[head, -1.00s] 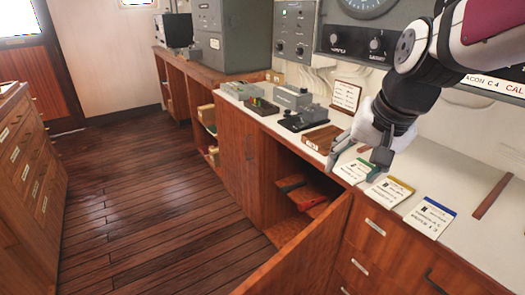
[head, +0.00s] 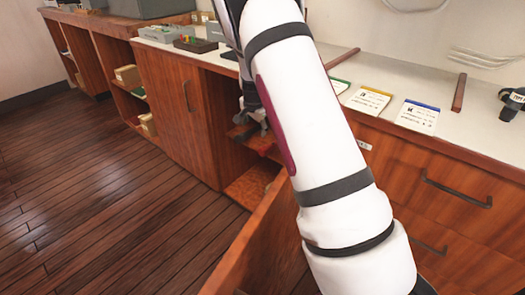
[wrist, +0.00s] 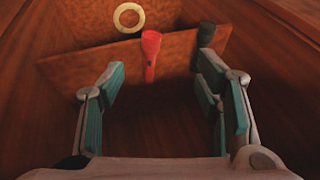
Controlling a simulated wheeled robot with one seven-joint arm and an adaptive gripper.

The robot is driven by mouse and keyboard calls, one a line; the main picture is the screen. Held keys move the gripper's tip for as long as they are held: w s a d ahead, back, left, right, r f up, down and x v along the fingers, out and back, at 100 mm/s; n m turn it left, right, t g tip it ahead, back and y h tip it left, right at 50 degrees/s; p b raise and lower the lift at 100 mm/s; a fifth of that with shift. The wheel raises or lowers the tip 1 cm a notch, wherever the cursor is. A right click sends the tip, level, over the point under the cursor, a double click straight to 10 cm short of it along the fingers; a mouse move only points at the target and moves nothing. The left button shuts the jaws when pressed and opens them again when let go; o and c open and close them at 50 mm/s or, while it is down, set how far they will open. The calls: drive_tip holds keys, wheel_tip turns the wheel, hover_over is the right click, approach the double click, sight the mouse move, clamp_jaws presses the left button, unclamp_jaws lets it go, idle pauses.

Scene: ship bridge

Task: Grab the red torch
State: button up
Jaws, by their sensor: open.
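The red torch (wrist: 150,58) lies on a wooden shelf inside the open cabinet, its wide head toward the back. In the wrist view it sits beyond and between my fingers, apart from them. My gripper (wrist: 158,95) is open and empty, with a teal-padded finger on each side. In the head view my gripper (head: 254,122) is at the cabinet opening, and a bit of red (head: 268,148) shows beside it, mostly hidden by my arm.
A cream ring (wrist: 129,17) lies behind the torch to the left, and a dark cylinder (wrist: 207,34) stands to the right. Cabinet walls close in on both sides. The open cabinet door (head: 250,245) juts out in front. Cards (head: 418,115) lie on the counter.

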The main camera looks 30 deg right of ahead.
drive_tip(key=m+h, duration=0.1)
approach(264, 149)
drive_tip(key=b+x, duration=0.4)
drive_tip(key=x, duration=0.6)
drive_tip(key=shift+w+f, duration=0.2)
drive_tip(key=shift+f, duration=0.1)
drive_tip(key=shift+d, duration=0.1)
clamp_jaws()
